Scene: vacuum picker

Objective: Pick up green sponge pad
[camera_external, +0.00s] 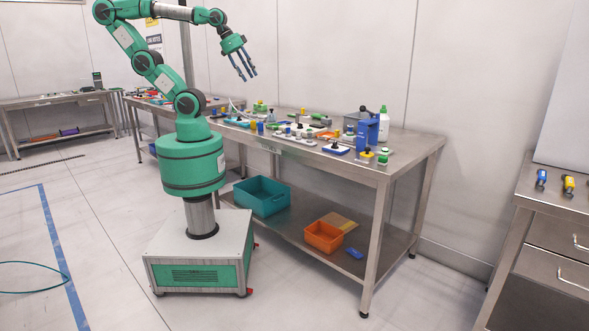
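My gripper (246,74) hangs in the air above the left part of the steel workbench (405,141). Its dark fingers point down, look spread apart and hold nothing. I cannot single out the green sponge pad with certainty. Small green items lie on the bench: one near the back left (260,107), and a green and white one (383,155) at the front right, beside a blue press-like tool (367,130). They are too small to identify. My gripper is well above and apart from all of them.
Many small parts crowd the bench top, with a green bottle (384,123) and a grey bin (357,122) at the back right. A teal crate (262,196) and an orange bin (323,237) sit on the lower shelf. A drawer cabinet (560,235) stands right. The floor between is clear.

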